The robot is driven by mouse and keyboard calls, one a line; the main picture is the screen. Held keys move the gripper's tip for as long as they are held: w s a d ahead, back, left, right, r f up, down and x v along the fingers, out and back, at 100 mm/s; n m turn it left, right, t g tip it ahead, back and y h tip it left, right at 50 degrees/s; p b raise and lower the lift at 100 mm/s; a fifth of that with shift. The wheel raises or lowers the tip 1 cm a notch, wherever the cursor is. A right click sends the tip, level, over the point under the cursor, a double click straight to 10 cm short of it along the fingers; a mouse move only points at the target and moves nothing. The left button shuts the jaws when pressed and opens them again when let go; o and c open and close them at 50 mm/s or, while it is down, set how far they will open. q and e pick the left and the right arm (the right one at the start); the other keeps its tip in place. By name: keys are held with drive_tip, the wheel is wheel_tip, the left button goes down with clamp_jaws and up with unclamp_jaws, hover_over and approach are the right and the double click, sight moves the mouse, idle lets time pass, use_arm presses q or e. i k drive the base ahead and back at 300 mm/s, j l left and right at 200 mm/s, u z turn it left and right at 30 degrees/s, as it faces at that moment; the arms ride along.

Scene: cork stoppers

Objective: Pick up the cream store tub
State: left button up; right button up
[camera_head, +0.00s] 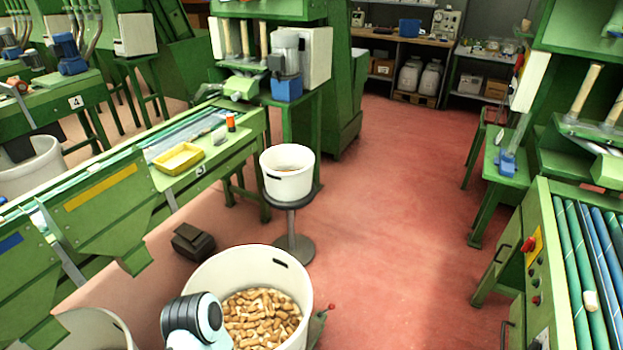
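A cream-white tub (287,184) stands upright on a round grey stool (293,222) in the middle of the view. It has a dark handle slot near its rim, and little of its inside shows. A larger cream-white tub (296,287) stands on the floor in front, holding many cork stoppers (262,318). I cannot tell from looks alone which is the store tub. A white and dark grey link of my arm shows at the bottom, in front of the large tub. Neither gripper shows.
Green machines with a conveyor bench (225,160) line the left; a yellow tray (179,158) lies on it. A dark box (193,241) sits on the floor left of the stool. Another green roller conveyor (548,290) stands at right. The red floor (400,220) between is open.

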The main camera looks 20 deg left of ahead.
sight(287, 169)
drive_tip(key=i+z, duration=0.1)
drive_tip(key=i, duration=2.6)
drive_tip(key=i+u, duration=0.2)
drive_tip(key=u, duration=0.2)
drive_tip(key=i+l+u, duration=0.1)
drive_tip(key=u, duration=0.3)
drive_tip(key=i+l+u, duration=0.2)
drive_tip(key=u, duration=0.2)
drive_tip(key=i+u, duration=0.1)
drive_tip(key=u, duration=1.75)
